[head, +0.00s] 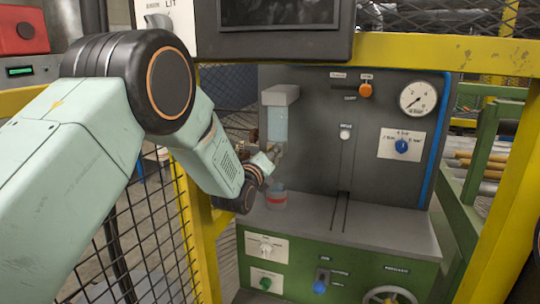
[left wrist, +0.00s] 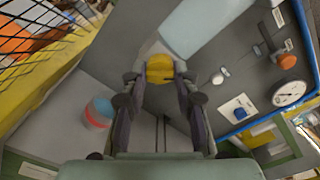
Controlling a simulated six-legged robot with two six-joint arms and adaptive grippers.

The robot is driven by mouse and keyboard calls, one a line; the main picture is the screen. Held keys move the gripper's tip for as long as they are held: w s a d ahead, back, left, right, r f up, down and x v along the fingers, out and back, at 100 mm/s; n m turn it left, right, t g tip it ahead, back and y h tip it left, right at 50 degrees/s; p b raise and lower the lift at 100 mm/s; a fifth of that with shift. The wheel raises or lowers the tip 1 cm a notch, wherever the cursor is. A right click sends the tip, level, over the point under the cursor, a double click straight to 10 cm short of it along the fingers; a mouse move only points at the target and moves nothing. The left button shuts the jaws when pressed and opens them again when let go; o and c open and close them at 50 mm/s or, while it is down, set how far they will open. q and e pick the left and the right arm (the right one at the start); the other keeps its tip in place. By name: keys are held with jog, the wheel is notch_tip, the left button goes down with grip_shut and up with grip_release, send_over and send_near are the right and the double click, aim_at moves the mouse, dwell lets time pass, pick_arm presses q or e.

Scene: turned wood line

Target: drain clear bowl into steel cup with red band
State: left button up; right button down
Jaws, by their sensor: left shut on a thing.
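The clear bowl (head: 277,125) hangs below a grey head on the dark panel and looks pale blue. It also shows at the top of the left wrist view (left wrist: 200,22). My left gripper (head: 272,157) is just under the bowl, shut on a small yellow drain tap (left wrist: 160,68), which shows between its fingers. The steel cup with red band (head: 276,201) stands upright on the grey ledge below the gripper. It shows left of the fingers in the left wrist view (left wrist: 99,112). I cannot tell whether liquid is flowing. My right gripper is out of view.
The panel carries an orange knob (head: 366,90), a white knob (head: 345,132), a blue knob (head: 401,146) and a gauge (head: 418,98). The grey ledge (head: 390,230) is bare to the right of the cup. A yellow post (head: 205,240) and mesh stand left.

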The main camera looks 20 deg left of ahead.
pick_arm(q)
jog(key=shift+r, duration=0.1)
grip_shut()
